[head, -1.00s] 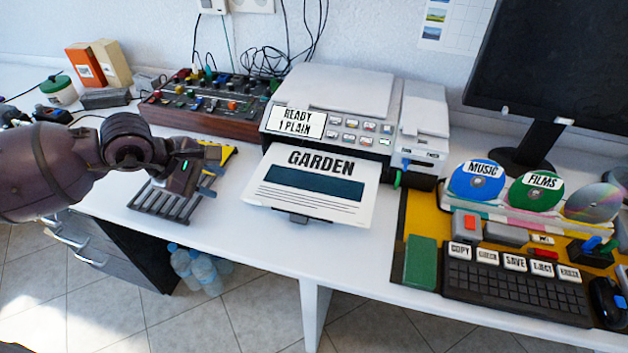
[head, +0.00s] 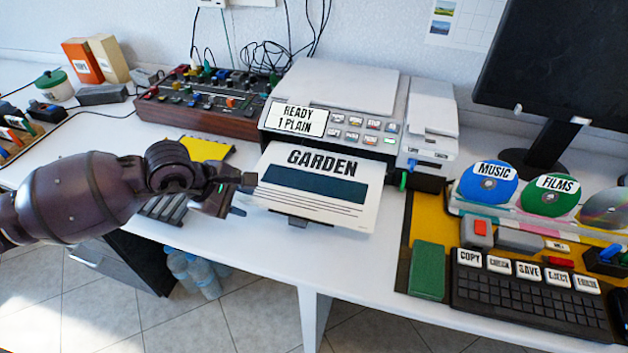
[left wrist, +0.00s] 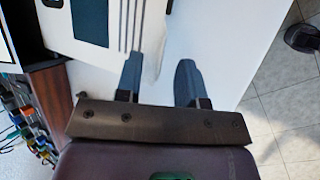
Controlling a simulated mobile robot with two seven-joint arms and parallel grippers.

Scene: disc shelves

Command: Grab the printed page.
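The printed page (head: 317,216), headed GARDEN with a dark block and text lines, lies on the output tray at the front of the printer (head: 330,100). Part of it also shows at the top of the left wrist view (left wrist: 112,50). My left gripper (head: 242,195) is at the page's left edge, with its fingers pointing toward it. In the left wrist view its two fingers (left wrist: 158,80) are spread apart, one beside or overlapping the page's edge. I cannot tell whether the edge lies between them. My right gripper is not in view.
A mixer board (head: 200,105) stands left of the printer. A black rack (head: 165,208) lies under my left arm. At right are a green block (head: 428,270), a keyboard (head: 530,295) and discs (head: 487,182). White desk is clear in front of the printer.

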